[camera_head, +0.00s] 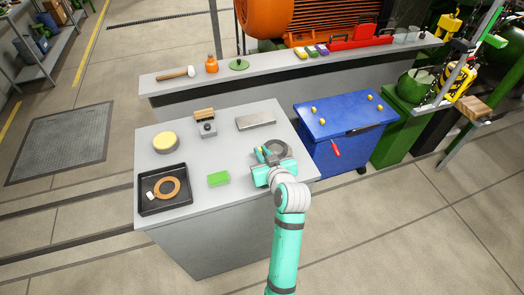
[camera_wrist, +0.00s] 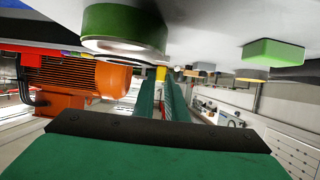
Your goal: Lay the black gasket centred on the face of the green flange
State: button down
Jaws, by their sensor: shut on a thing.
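My gripper (camera_head: 263,154) is over the right part of the grey table, shut on what seems to be the black gasket, a dark piece (camera_head: 268,158) mostly hidden by the fingers. The green flange (camera_wrist: 125,25) has a green side and a pale face. In the head view it seems to be the grey ring (camera_head: 283,146) just right of the fingers, partly hidden. Whether gasket and flange touch, I cannot tell.
A green block (camera_head: 218,179) lies left of my gripper. A black tray (camera_head: 143,207) holds a brown ring (camera_head: 166,188). A yellow-topped round thing (camera_head: 165,142), a brush (camera_head: 206,125) and a metal plate (camera_head: 256,121) stand behind. A blue cart (camera_head: 345,118) is at the right.

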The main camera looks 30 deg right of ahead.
jog(key=shift+f, duration=0.6)
dwell(0.4)
jog(key=c, duration=1.7)
grip_release()
jog(key=shift+d, duration=0.1)
jog(key=v, duration=1.1)
jog(key=shift+f, duration=0.1)
